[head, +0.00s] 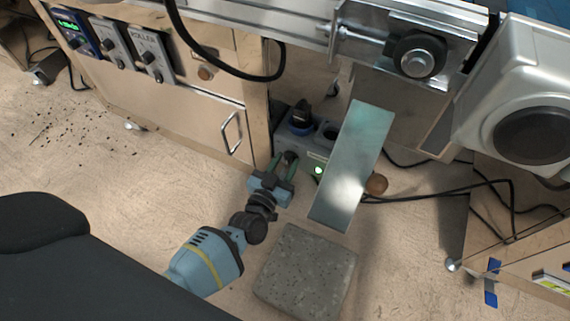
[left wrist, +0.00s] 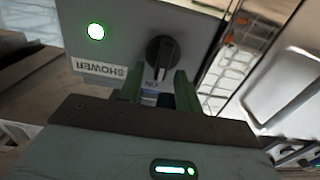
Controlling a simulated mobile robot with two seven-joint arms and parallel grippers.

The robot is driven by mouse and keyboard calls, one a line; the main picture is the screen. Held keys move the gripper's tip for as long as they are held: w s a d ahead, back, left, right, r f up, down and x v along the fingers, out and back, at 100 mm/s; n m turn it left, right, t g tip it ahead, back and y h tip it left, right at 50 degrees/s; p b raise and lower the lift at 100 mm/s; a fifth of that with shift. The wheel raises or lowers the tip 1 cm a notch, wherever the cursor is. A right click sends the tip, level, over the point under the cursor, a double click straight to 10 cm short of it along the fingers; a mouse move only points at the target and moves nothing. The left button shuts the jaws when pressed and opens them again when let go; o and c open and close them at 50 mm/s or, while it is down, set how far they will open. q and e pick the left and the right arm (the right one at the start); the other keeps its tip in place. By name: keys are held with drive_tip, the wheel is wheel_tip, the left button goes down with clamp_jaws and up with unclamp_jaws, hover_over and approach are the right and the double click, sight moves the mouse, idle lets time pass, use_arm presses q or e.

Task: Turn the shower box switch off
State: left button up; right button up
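The shower box (left wrist: 205,40) is a grey box with a lit green lamp (left wrist: 96,31), a "SHOWER" label (left wrist: 99,68) seen upside down, and a black rotary switch (left wrist: 161,56). In the head view, the box (head: 318,157) stands low beside the wooden cabinet, its green lamp lit. My left gripper (head: 284,164) reaches to the box's front. In the left wrist view, the left gripper (left wrist: 158,78) has its two green fingers apart, with the switch just beyond and between their tips. I cannot tell whether they touch it. My right gripper is not in view.
A slanted metal plate (head: 353,165) hangs just right of the box. A stone slab (head: 305,272) lies on the floor in front. The wooden cabinet (head: 190,110) is at left. Black cables (head: 430,193) run across the floor at right. The floor at left is mostly open.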

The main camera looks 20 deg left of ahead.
use_arm(q)
drive_tip(key=c, duration=0.7)
clamp_jaws()
